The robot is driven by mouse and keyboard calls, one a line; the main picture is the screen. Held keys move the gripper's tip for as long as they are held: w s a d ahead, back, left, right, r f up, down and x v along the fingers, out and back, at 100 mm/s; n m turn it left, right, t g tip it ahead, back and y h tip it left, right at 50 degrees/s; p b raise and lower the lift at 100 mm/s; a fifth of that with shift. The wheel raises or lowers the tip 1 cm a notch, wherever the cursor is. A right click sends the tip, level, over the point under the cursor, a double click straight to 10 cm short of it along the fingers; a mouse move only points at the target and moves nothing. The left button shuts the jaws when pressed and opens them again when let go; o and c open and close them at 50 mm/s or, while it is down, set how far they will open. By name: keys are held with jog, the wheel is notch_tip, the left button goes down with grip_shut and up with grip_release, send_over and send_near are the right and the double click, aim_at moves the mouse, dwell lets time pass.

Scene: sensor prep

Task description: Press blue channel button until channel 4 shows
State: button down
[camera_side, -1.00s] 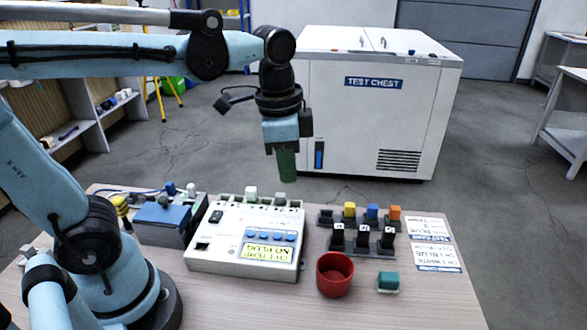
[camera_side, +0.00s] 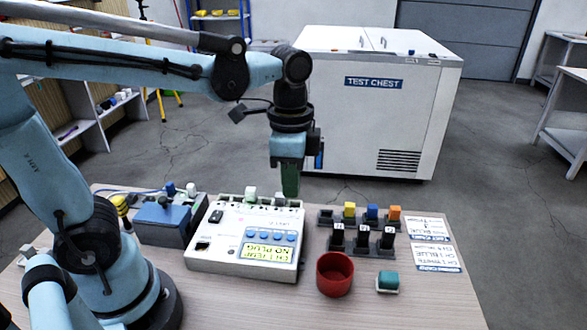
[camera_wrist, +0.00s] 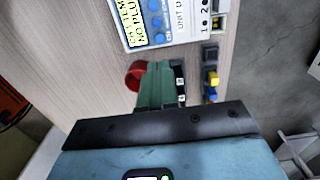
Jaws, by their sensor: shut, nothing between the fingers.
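The white control unit (camera_side: 225,252) sits on the table with a row of blue buttons (camera_side: 270,236) above a yellow display (camera_side: 264,253). The display reads "CH 1", a second word I cannot read surely, and "NO PLUG". In the wrist view the unit (camera_wrist: 185,18), its blue buttons (camera_wrist: 157,22) and part of the display (camera_wrist: 131,22) show at the top. My gripper (camera_side: 290,192) is shut and empty, pointing down with green fingers, above the unit's back right corner. In the wrist view my gripper (camera_wrist: 158,75) is apart from the buttons.
A red cup (camera_side: 334,285) and a teal block (camera_side: 388,281) stand to the right of the unit. A rack with yellow, blue and orange plugs (camera_side: 371,212) and black plugs (camera_side: 362,242) stands behind them. A blue-topped box (camera_side: 163,216) stands left of the unit.

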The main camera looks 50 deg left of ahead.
aim_at(292, 237)
jog(key=shift+f, duration=5.2)
jog(key=shift+f, duration=0.9)
jog(key=shift+r, duration=0.1)
notch_tip(292, 237, up, 9)
